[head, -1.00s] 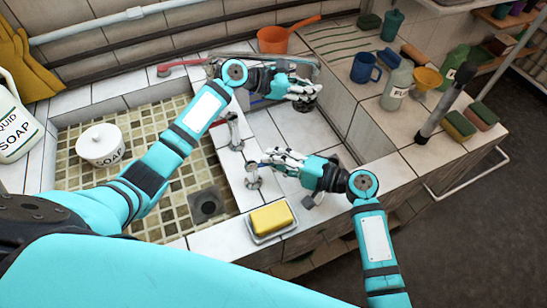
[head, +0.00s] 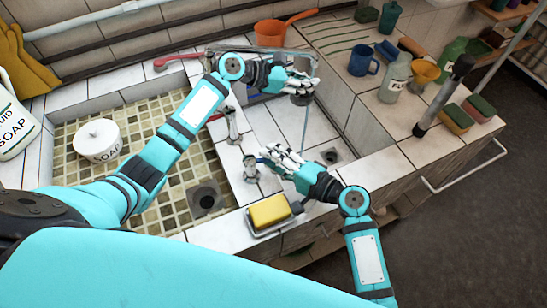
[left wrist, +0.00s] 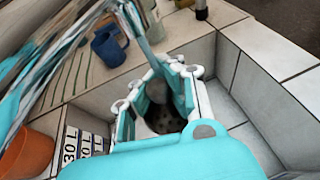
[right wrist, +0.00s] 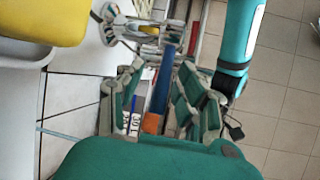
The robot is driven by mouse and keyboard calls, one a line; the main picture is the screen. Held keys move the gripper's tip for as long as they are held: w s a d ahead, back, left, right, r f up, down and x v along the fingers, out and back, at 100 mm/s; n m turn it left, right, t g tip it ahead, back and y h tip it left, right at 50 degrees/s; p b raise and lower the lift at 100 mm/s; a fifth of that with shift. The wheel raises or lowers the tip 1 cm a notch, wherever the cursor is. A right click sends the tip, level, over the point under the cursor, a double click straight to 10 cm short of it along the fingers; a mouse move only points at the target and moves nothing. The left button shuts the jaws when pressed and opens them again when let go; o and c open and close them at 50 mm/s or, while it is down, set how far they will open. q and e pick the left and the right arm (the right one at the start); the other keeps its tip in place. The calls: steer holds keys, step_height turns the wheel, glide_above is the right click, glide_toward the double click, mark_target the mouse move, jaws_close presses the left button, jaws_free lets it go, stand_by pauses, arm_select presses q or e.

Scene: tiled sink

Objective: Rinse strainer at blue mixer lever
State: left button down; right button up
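My left gripper (head: 304,82) is over the right basin, its fingers around the small dark strainer (head: 302,98), which is mostly hidden by them. In the left wrist view a dark perforated round shape (left wrist: 163,118) shows between the fingers. A thin stream of water (head: 305,128) runs down below it into the basin. My right gripper (head: 277,157) is at the front tap with the blue mixer lever (head: 264,158). Its fingers look spread beside or touching the lever; contact cannot be told. The right wrist view shows these fingers apart.
A yellow sponge on a dish (head: 269,211) is on the front rim close to my right gripper. A white soap pot (head: 97,143) stands in the left basin. A blue mug (head: 364,62), bottles and sponges occupy the right counter. An orange dipper (head: 272,33) is at the back.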

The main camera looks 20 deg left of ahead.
steer(key=v, duration=1.2)
stand_by(0.5)
